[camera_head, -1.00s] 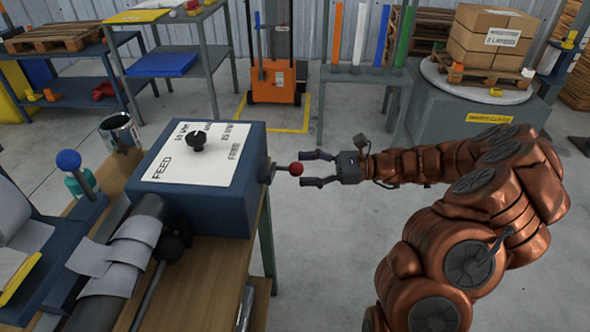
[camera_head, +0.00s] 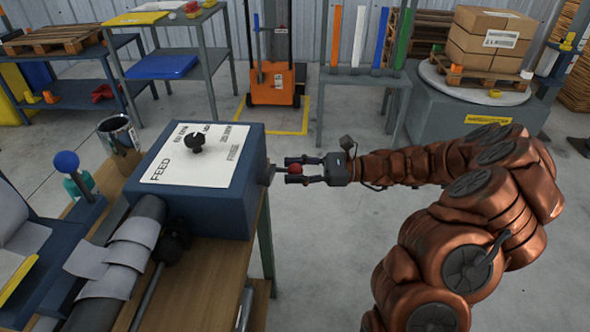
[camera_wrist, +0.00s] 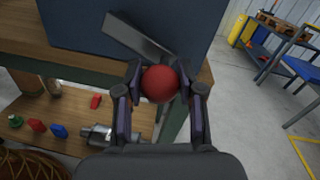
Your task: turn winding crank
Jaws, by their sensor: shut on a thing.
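The winding crank is a grey arm (camera_wrist: 138,38) with a red ball knob (camera_wrist: 160,83), on the right side of a blue box (camera_head: 215,197) with a white "FEED" label on top. In the head view the red knob (camera_head: 296,170) sits between the fingers of my gripper (camera_head: 290,170). In the wrist view my gripper (camera_wrist: 160,98) is closed around the knob, one finger on each side. The crank arm runs from the knob up and left towards the box face. In the head view the fingers partly hide the crank arm.
The box stands on a wooden workbench (camera_head: 205,285) with a dark roller and paper sheets on its left. A lower shelf (camera_wrist: 65,118) holds small coloured parts and a metal muffler (camera_wrist: 100,135). Clear floor lies right of the bench, under my arm.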

